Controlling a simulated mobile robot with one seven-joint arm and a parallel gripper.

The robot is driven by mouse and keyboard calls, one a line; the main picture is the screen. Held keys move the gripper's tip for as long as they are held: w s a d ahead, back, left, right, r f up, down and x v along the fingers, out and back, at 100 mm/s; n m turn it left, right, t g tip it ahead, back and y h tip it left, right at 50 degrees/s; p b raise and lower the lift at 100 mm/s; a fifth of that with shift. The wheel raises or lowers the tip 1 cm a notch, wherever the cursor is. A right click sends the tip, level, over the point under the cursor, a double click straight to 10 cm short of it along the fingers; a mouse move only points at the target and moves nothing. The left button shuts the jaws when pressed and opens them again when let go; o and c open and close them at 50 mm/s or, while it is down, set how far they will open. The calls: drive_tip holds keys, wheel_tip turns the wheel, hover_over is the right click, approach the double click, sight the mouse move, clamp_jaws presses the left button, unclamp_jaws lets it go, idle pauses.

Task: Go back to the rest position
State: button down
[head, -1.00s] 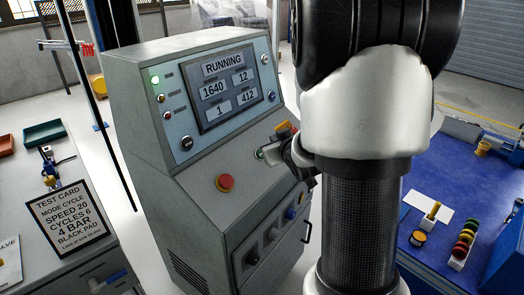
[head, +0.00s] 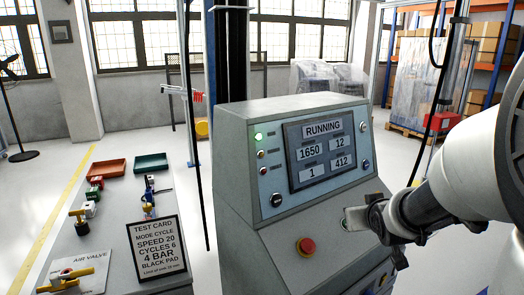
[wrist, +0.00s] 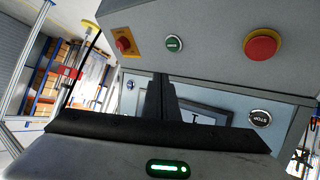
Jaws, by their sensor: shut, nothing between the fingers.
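My gripper (head: 372,216) is in front of the sloping console of the grey machine (head: 262,215), at its right side. In the wrist view the two dark fingers (wrist: 161,98) are together with nothing between them. Past the fingertips are a green button (wrist: 173,44), an orange-red switch (wrist: 124,41) and a red mushroom button (wrist: 262,46). I see no contact with the panel. The screen (head: 327,150) reads RUNNING, with 1650, 12, 1 and 412. The green lamp (head: 259,136) is lit. My gripper hides part of the console's right side in the head view.
A bench (head: 105,235) on the left carries a test card (head: 157,248), red (head: 108,167) and green (head: 151,162) trays and valve parts. Shelving with boxes (head: 422,58) and wrapped goods stand behind right.

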drive_tip(key=s+a+r+g+y, duration=0.1)
drive_tip(key=s+a+g, duration=0.1)
drive_tip(key=s+a, duration=0.45)
drive_tip(key=s+a+r+g+y, duration=0.1)
drive_tip(key=s+a+r+g, duration=0.15)
drive_tip(key=s, duration=0.75)
drive_tip(key=s+a+r+g, duration=0.1)
drive_tip(key=s+a+g, duration=0.1)
drive_tip(key=s+a, duration=0.5)
wheel_tip(320, 180, up, 22)
drive_tip(key=s+d+p, duration=0.1)
drive_tip(key=d+p, duration=0.1)
drive_tip(key=p, duration=2)
drive_tip(key=shift+s+d+p, duration=0.15)
drive_tip(key=shift+s+p, duration=0.15)
drive_tip(key=shift+p, duration=0.1)
drive_tip(key=shift+r+t, duration=0.1)
drive_tip(key=shift+t, duration=0.15)
